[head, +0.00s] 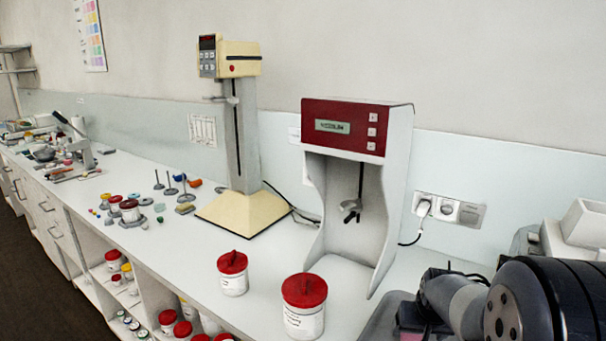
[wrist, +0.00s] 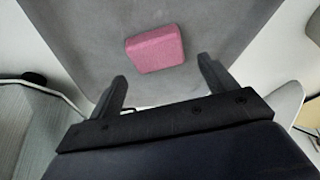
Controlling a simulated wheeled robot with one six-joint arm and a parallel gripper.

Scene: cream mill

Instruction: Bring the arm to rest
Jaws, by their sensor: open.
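My gripper (wrist: 160,88) shows in the wrist view with its two dark fingers spread apart and nothing between them. Beyond the fingertips a pink block (wrist: 154,47) lies on a grey surface (wrist: 85,40); the fingers look apart from it. In the head view my arm shows at the lower right as dark and grey links, and the gripper's fingers cannot be made out there.
A white mixer with a red front (head: 348,128) stands on the white counter (head: 170,250) near my arm. Two red-lidded jars (head: 304,320) (head: 233,283) stand before it. A cream stand mixer (head: 240,150) is further left. Wall sockets (head: 448,211) are behind.

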